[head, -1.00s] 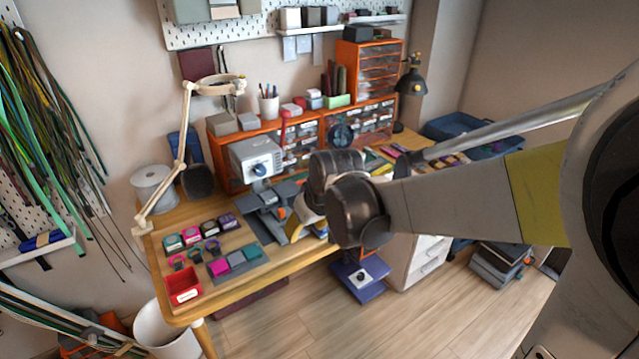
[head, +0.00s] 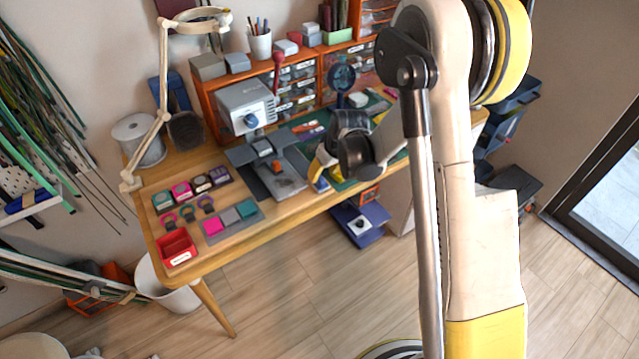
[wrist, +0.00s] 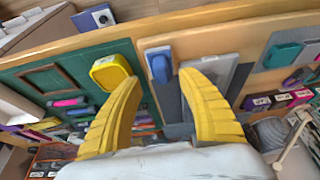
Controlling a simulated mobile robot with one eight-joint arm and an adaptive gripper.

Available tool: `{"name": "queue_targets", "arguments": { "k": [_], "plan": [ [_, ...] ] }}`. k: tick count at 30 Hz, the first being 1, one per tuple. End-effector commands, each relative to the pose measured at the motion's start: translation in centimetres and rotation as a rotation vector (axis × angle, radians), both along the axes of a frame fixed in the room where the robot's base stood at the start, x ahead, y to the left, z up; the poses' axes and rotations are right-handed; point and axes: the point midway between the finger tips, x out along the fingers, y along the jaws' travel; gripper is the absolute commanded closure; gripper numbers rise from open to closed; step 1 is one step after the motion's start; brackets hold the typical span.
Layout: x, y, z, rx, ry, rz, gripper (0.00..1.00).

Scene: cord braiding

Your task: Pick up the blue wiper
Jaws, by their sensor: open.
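The blue wiper (wrist: 158,64) lies near the table edge in the wrist view, beyond and between my fingertips. It looks like a small blue block with a lighter top. In the head view a small blue piece (head: 321,185) shows at the table's front edge just below my gripper, probably the same wiper. My gripper (wrist: 158,82) has two curved yellow fingers, spread apart with nothing between them. In the head view my gripper (head: 322,166) is partly hidden by my wrist, and it is over the front of the table.
A yellow item (wrist: 110,72) lies on the green mat (wrist: 60,75) beside the wiper. A grey plate (wrist: 212,72) is on its other side. In the head view a grey machine (head: 245,108), a red tray (head: 177,249) and colored pads (head: 230,219) stand to the left.

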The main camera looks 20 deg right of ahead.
Motion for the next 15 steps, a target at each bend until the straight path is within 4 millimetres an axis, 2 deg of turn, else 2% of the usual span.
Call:
{"name": "queue_targets", "arguments": {
  "k": [9, 15],
  "plan": [
    [1.5, 0.9, -4.3, 0.0, 0.0, 0.0, 0.53],
    [1.7, 0.9, -4.5, 0.0, 0.0, 0.0, 0.53]
  ]
}}
